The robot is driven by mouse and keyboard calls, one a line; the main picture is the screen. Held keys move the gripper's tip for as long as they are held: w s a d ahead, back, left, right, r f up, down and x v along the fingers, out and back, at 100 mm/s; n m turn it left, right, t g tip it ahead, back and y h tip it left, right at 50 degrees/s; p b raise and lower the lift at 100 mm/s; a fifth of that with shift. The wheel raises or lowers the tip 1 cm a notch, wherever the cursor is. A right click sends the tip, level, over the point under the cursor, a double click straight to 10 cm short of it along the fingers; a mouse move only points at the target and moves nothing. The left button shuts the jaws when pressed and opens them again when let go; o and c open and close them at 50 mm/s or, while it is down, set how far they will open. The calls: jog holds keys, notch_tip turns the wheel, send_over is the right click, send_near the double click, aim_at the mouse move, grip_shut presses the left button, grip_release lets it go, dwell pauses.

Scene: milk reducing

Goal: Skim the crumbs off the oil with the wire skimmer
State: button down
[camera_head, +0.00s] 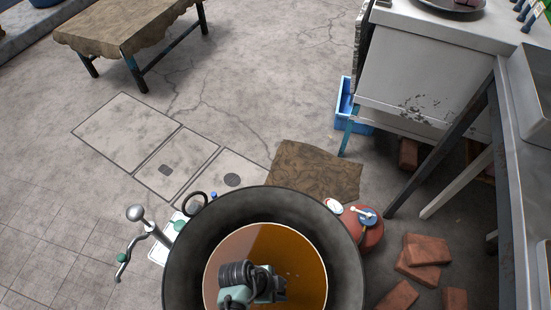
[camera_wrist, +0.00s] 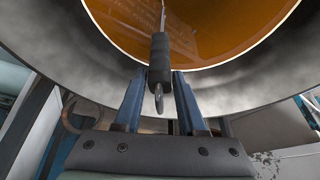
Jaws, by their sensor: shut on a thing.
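A wide dark wok (camera_head: 186,255) holds brown-orange oil (camera_head: 290,245), which also fills the top of the wrist view (camera_wrist: 225,30). A few tiny pale specks, perhaps crumbs, show on the oil near its middle right. My gripper (camera_wrist: 159,78) is shut on the skimmer's dark handle (camera_wrist: 160,55), with the hooked metal end pointing back toward my wrist. A thin metal shaft runs from the handle out over the oil. The skimmer's wire head is not clearly visible. In the head view my wrist hangs over the oil and hides the skimmer.
A red gas cylinder (camera_head: 370,236) with a blue valve stands right of the wok. A metal tap-like fitting (camera_head: 147,225) is at its left. Loose bricks (camera_head: 423,256) lie at the right, near a white counter (camera_head: 430,60). Floor is open at the left.

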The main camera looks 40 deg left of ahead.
jog(key=w+d, duration=0.4)
notch_tip(320, 180, up, 7)
jog(key=p, duration=0.5)
jog(key=shift+f+p, duration=0.15)
jog(key=shift+p, duration=0.2)
dwell(1.9)
notch_tip(320, 180, up, 14)
jog(key=p, duration=1.2)
jog(key=shift+f, duration=0.25)
jog(key=shift+w, duration=0.1)
